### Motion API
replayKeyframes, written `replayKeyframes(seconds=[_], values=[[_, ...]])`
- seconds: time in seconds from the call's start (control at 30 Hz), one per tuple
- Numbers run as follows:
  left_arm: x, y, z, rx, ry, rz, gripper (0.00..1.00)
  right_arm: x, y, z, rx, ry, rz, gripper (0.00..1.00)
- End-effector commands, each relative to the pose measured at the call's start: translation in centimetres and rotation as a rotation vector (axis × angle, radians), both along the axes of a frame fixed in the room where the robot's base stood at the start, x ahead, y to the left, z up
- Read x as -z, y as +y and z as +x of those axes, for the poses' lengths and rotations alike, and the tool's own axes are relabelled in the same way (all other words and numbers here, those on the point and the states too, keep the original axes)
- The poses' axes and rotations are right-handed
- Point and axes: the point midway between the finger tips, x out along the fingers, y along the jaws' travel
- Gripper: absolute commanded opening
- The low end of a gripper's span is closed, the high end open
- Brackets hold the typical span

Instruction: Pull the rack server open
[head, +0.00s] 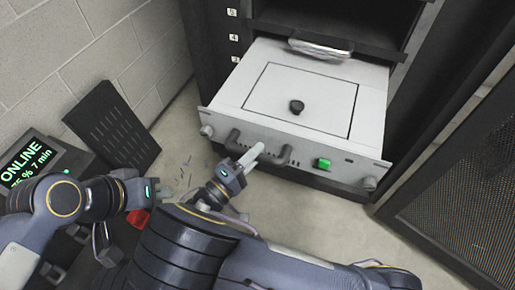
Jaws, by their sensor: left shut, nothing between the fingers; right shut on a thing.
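The rack server (232,92) is a light grey drawer that stands well out of the dark rack. Its top has a square lid with a black knob (296,106). Its front face carries a dark handle (282,157), a green button (323,163) and a round knob at each end. My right gripper (256,154) is shut on the handle, near its middle, and hides part of it. My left gripper (165,192) is shut and empty, left of the server's front and apart from it.
A mesh door (455,180) is open at the right. A black perforated panel (112,125) leans at the left, near a screen reading "ONLINE" (28,160).

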Motion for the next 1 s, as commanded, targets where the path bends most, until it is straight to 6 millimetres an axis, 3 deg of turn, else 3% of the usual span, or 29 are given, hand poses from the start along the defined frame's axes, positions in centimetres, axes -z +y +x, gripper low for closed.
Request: replayKeyframes(seconds=[0.23,0.67,0.7,0.83,1.0], values=[[0.1,0.0,0.0,0.000,0.000,0.000,0.00,0.1,0.4,-1.2,-0.002,0.003,0.001,0.00],[0.1,0.0,0.0,0.000,0.000,0.000,0.00,0.1,0.5,-1.4,-0.001,0.003,0.001,0.00],[0.1,0.0,0.0,0.000,0.000,0.000,0.00,0.1,0.5,-1.4,-0.001,0.003,0.001,0.27],[0.1,0.0,0.0,0.000,0.000,0.000,0.00,0.0,0.5,-1.4,-0.001,0.002,0.001,0.44],[0.1,0.0,0.0,0.000,0.000,0.000,0.00,0.0,0.5,-1.4,-0.001,0.001,0.000,0.44]])
